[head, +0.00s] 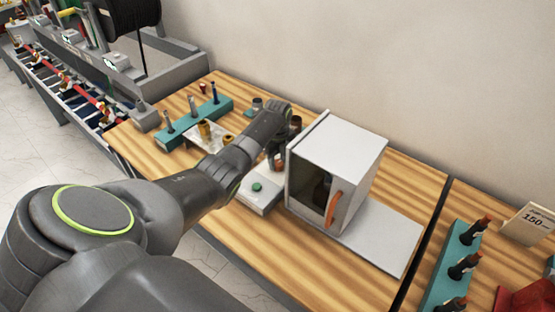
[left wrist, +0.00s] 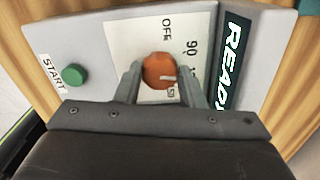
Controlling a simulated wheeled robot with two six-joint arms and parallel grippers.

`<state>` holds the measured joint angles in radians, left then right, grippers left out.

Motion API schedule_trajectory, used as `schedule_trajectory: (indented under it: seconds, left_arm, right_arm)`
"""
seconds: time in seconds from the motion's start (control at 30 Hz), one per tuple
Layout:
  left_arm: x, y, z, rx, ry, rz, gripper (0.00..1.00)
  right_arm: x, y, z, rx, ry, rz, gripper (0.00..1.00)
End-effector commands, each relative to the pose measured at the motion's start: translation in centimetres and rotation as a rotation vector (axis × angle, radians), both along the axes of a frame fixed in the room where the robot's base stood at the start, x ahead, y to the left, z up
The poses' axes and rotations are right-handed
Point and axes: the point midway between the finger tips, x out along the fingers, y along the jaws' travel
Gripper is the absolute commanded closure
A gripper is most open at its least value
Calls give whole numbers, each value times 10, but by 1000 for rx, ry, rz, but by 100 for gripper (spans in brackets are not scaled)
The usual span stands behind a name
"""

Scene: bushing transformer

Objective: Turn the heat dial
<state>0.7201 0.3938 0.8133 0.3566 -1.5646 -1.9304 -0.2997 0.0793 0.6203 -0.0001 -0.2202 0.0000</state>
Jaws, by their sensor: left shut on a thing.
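The heat dial (left wrist: 159,71) is an orange-brown round knob with a white mark, on a white scale plate with "OFF" and "90" printed on it. In the left wrist view my left gripper (left wrist: 160,78) has one finger on each side of the dial and is shut on it. In the head view my left gripper (head: 277,160) reaches down over the control box (head: 256,198) beside the white oven (head: 340,150). My right gripper is not in view.
A green START button (left wrist: 77,74) and a READY display (left wrist: 233,62) flank the dial. The oven has an orange handle (head: 333,208). A teal rack (head: 195,120) stands behind my arm. Free table lies in front of the oven.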

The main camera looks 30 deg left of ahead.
Motion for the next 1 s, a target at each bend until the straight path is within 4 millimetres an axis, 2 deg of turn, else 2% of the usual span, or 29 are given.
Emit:
schedule_trajectory:
  seconds: [0.4,1.0]
  left_arm:
    - [2,-1,2,0,-5,-220,87]
    - [2,0,2,-1,-5,-260,87]
  right_arm:
    - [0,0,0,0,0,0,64]
    - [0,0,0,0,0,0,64]
